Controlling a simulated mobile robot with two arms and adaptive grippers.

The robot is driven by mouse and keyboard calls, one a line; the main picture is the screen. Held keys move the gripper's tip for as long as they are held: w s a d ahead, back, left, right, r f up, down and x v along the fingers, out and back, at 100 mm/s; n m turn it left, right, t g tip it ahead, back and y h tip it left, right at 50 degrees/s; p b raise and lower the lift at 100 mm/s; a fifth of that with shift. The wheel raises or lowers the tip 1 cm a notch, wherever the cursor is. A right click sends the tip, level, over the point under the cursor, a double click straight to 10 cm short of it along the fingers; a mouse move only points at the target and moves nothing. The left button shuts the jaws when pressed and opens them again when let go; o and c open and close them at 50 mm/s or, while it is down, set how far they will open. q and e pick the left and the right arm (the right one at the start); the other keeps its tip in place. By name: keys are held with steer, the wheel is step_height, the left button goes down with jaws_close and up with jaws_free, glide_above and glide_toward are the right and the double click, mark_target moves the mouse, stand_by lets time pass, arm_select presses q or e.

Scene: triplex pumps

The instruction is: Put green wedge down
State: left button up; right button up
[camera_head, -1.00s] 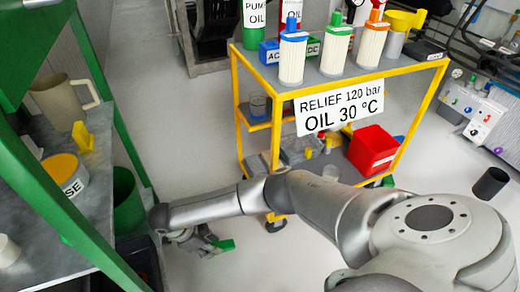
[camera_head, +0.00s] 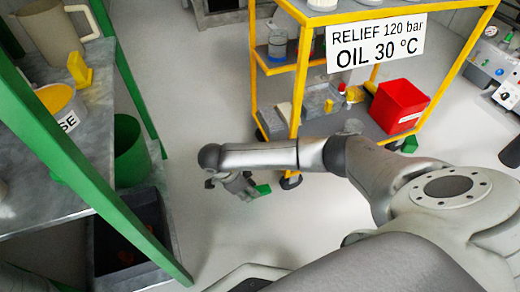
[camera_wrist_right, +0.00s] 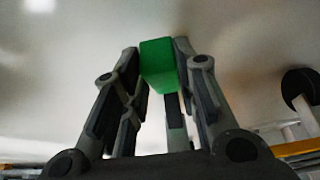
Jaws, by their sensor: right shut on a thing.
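The green wedge (camera_head: 262,190) is held at the tip of my right gripper (camera_head: 244,186), above the floor between the green-framed shelf and the yellow cart. In the right wrist view the green wedge (camera_wrist_right: 160,65) sits between the fingertips of my right gripper (camera_wrist_right: 160,62), which is shut on it. In that view only pale floor shows behind it, and nothing touches its free end. My left gripper is not in view.
The grey shelf (camera_head: 35,205) on the left carries a mug (camera_head: 45,38) and a yellow wedge (camera_head: 79,70). The yellow cart (camera_head: 292,120) holds a red bin (camera_head: 398,107). Open floor (camera_head: 200,130) lies between.

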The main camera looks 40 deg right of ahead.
mark_target(259, 190)
steer(key=d+f+b, duration=0.3)
steer(key=shift+s+d, duration=0.25)
steer(key=shift+s, duration=0.15)
steer(key=shift+d, duration=0.15)
steer(key=shift+r, duration=0.15)
steer(key=shift+f, duration=0.2)
steer(key=o, duration=1)
steer(key=shift+r, duration=0.1)
steer(key=shift+o, duration=0.2)
steer(key=p+v, duration=0.7)
steer(key=v, duration=0.5)
steer(key=shift+r+p, duration=0.1)
steer(key=shift+p, duration=0.2)
